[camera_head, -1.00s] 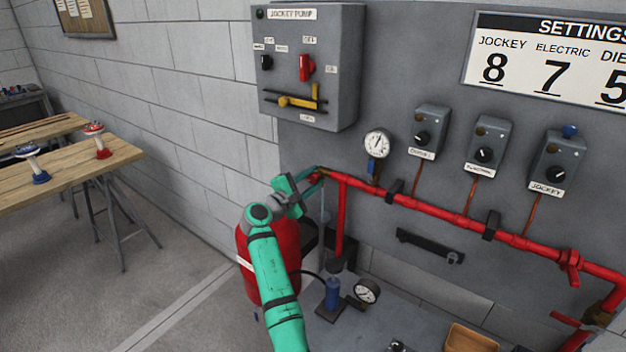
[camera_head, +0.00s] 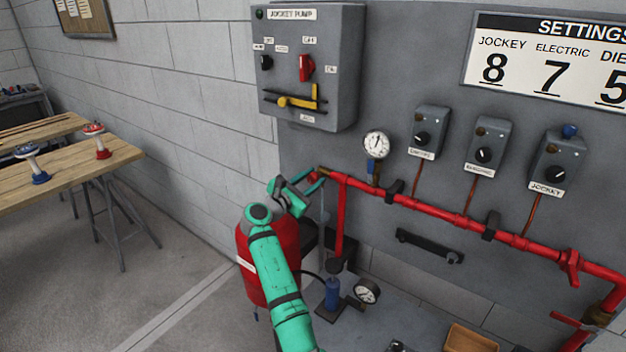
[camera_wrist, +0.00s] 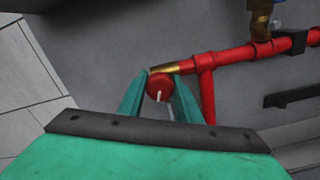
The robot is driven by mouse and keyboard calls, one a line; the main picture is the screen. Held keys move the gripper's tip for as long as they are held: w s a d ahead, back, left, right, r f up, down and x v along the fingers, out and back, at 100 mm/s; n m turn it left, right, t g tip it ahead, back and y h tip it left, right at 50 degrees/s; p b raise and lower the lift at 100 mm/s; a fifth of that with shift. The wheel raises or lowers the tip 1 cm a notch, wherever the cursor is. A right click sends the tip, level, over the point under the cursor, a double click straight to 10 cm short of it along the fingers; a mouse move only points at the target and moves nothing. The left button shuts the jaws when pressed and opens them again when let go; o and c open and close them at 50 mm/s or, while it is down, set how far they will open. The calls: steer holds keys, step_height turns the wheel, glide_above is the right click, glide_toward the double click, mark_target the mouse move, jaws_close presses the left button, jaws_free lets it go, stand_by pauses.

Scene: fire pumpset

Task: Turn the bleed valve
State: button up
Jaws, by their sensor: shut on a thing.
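The bleed valve's round red knob (camera_wrist: 158,87) shows in the wrist view, with a white mark on its face. It sits by the brass end (camera_wrist: 178,69) of the red pipe. My gripper (camera_wrist: 160,92) is shut on this knob, with one green finger on each side of it. In the head view my gripper (camera_head: 308,183) is at the left end of the red pipe (camera_head: 385,195), and the knob is mostly hidden there by the fingers.
A red tank (camera_head: 270,262) stands below my arm. A pressure gauge (camera_head: 376,145) and grey switch boxes (camera_head: 485,147) are above the pipe. A blue bottle (camera_head: 331,293) and a loose gauge (camera_head: 367,290) are below. The jockey pump panel (camera_head: 310,65) is above my gripper.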

steer(key=shift+f, duration=0.25)
steer(key=o, duration=1)
steer(key=shift+r, duration=0.15)
steer(key=shift+s+a, duration=0.1)
steer(key=shift+s, duration=0.05)
steer(key=v, duration=1)
steer(key=shift+s+a, duration=0.15)
steer(key=shift+s, duration=0.1)
